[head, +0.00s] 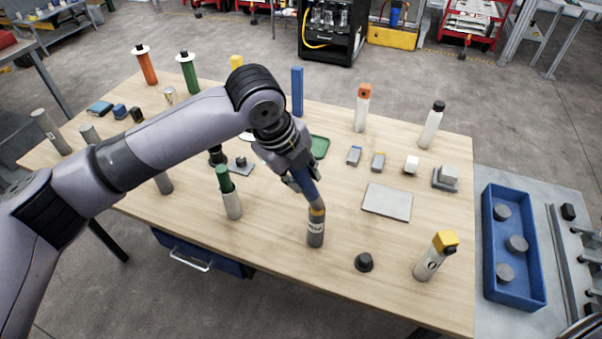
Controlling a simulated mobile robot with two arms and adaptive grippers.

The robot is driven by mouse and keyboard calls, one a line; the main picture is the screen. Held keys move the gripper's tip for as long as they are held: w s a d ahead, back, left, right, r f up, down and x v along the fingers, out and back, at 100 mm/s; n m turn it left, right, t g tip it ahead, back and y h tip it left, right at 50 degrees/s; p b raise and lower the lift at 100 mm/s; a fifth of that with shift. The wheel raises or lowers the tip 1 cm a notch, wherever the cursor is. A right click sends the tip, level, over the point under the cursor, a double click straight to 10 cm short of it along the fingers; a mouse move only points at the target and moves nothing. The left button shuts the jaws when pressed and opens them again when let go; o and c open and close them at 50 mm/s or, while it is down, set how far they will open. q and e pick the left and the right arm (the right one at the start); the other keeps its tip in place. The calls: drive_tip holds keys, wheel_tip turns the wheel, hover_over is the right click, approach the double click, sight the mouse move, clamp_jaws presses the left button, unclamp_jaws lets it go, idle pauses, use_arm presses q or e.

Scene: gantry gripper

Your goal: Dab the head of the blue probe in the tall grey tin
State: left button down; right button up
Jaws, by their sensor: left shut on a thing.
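My left gripper (297,179) is shut on the blue probe (312,192), which it holds tilted, pointing down. The probe's lower end meets the top of a grey tin (316,232) with a white label, standing upright near the middle front of the table. A yellowish band shows where the two meet. The probe's head is hidden, and I cannot tell how deep it is in the tin. My right gripper is not in view.
The wooden table (350,285) holds a green-topped cylinder (230,195) left of the tin, a black knob (364,262) right of it, and a yellow-capped bottle (435,258). A flat grey plate (387,201) lies behind. A blue tray (515,290) is at right.

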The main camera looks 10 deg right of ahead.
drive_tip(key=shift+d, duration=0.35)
use_arm(q)
drive_tip(key=shift+f, duration=0.6)
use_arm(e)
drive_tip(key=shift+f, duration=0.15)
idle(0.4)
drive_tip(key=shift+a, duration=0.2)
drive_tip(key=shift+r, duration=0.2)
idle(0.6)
use_arm(q)
drive_tip(key=shift+s+f, duration=0.1)
drive_tip(key=shift+f, duration=0.05)
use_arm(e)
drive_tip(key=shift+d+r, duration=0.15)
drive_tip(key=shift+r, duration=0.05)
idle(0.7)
